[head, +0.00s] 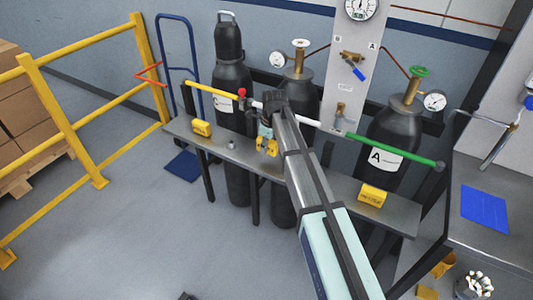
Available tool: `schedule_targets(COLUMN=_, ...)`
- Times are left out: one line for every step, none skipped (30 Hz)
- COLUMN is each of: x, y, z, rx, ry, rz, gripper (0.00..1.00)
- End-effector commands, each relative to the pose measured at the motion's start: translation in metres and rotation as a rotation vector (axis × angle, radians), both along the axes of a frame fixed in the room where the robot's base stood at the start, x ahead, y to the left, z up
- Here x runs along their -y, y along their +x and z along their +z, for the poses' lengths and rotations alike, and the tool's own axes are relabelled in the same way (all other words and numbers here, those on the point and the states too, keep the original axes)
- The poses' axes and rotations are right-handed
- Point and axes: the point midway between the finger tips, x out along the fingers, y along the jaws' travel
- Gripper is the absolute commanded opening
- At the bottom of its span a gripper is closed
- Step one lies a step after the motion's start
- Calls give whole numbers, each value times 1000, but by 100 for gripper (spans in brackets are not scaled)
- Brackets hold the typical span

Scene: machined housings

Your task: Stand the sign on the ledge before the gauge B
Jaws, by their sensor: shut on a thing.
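My gripper (266,146) points down over the middle of the grey ledge (320,187), in front of the middle cylinder. It is shut on a small yellow sign (272,149), mostly hidden by the fingers; I cannot tell whether the sign touches the ledge. One dial gauge (278,60) sits at the top left of the middle cylinder, probably gauge B; its letter is not readable. Another gauge (434,101) sits on the right cylinder, which is labelled A. Similar yellow blocks stand on the ledge, one at the left (201,128) and one at the right (370,196).
A yellow, white and green bar (390,150) crosses above the ledge, with a red part (241,94). Dark cylinders (234,75) stand behind. A small grey piece (231,145) lies left of my gripper. A yellow railing (75,130) is at the left.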

Motion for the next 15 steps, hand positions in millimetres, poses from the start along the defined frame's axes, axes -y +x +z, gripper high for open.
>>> schedule_targets(x=0, y=0, z=-2, rx=0, ry=0, rz=0, gripper=0)
schedule_targets(x=0, y=0, z=-4, rx=0, ry=0, rz=0, gripper=0)
schedule_targets(x=0, y=0, z=-6, rx=-1, ry=0, rz=0, gripper=0)
schedule_targets(x=0, y=0, z=-9, rx=-1, ry=0, rz=0, gripper=0)
schedule_targets(x=0, y=-1, z=-12, rx=-1, ry=0, rz=0, gripper=0)
schedule_targets(x=0, y=-1, z=-18, rx=-2, ry=0, rz=0, gripper=0)
schedule_targets(x=0, y=-1, z=-23, rx=-2, ry=0, rz=0, gripper=0)
schedule_targets(x=0, y=-1, z=-27, rx=-2, ry=0, rz=0, gripper=0)
schedule_targets(x=0, y=-1, z=-32, rx=-2, ry=0, rz=0, gripper=0)
schedule_targets(x=0, y=-1, z=-36, rx=-2, ry=0, rz=0, gripper=0)
schedule_targets(x=0, y=0, z=-39, rx=-1, ry=-1, rz=1, gripper=0)
schedule_targets(x=0, y=0, z=-42, rx=-1, ry=0, rz=1, gripper=0)
schedule_targets(x=0, y=0, z=-43, rx=0, ry=0, rz=1, gripper=0)
schedule_targets(x=0, y=0, z=-43, rx=0, ry=0, rz=1, gripper=0)
schedule_targets(x=0, y=0, z=-43, rx=0, ry=0, rz=1, gripper=0)
